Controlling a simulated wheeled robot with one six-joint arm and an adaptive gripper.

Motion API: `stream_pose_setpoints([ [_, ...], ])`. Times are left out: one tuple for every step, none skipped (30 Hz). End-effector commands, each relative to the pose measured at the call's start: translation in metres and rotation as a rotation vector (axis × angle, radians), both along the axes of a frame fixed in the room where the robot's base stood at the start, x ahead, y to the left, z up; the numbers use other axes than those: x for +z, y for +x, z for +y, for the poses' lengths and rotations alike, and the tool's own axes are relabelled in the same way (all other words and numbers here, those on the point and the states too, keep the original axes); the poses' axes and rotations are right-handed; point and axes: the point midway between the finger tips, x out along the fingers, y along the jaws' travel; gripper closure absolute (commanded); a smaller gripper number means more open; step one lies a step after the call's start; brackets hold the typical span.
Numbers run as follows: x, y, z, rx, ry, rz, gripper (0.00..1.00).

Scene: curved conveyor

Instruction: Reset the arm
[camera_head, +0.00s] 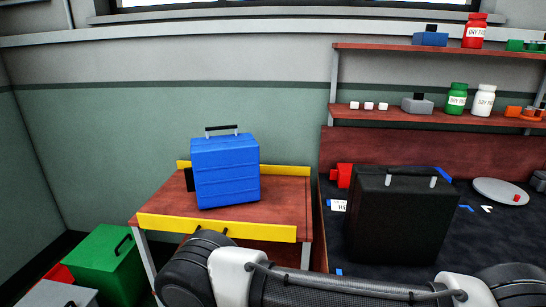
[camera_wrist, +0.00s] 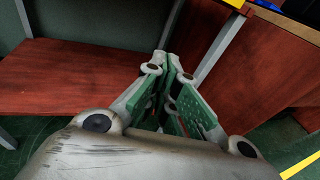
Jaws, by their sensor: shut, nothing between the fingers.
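My gripper (camera_wrist: 172,62) shows in the wrist view, with its green-padded fingers together and nothing between them. It points toward reddish-brown wooden panels and a grey post. In the head view, part of my arm (camera_head: 330,288) lies across the bottom edge; the gripper itself does not show there.
A blue suitcase (camera_head: 226,172) stands on a wooden table (camera_head: 285,190) with yellow edges. A black case (camera_head: 402,215) stands on the dark worktop at right, below shelves (camera_head: 400,116) of bottles. A green box (camera_head: 103,262) is on the floor at lower left.

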Motion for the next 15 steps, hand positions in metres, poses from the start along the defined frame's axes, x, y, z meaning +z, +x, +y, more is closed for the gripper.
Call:
stream_pose_setpoints([
  [0.016,-0.001,-0.017,-0.084,0.029,0.026,1.00],
  [0.023,0.000,-0.028,-0.135,0.046,0.041,1.00],
  [0.034,0.002,-0.042,-0.199,0.068,0.056,1.00],
  [0.043,0.003,-0.051,-0.246,0.086,0.068,1.00],
  [0.052,0.004,-0.061,-0.294,0.107,0.076,1.00],
  [0.065,0.006,-0.073,-0.358,0.137,0.089,1.00],
  [0.076,0.007,-0.083,-0.406,0.162,0.095,1.00],
  [0.087,0.008,-0.093,-0.458,0.188,0.103,1.00],
  [0.103,0.010,-0.107,-0.528,0.225,0.112,1.00],
  [0.115,0.011,-0.118,-0.582,0.257,0.119,1.00],
  [0.129,0.011,-0.129,-0.641,0.293,0.125,1.00],
  [0.147,0.011,-0.145,-0.718,0.341,0.132,1.00],
  [0.161,0.011,-0.158,-0.779,0.380,0.137,1.00],
  [0.175,0.010,-0.171,-0.840,0.421,0.141,1.00],
  [0.193,0.008,-0.187,-0.919,0.477,0.144,1.00],
])
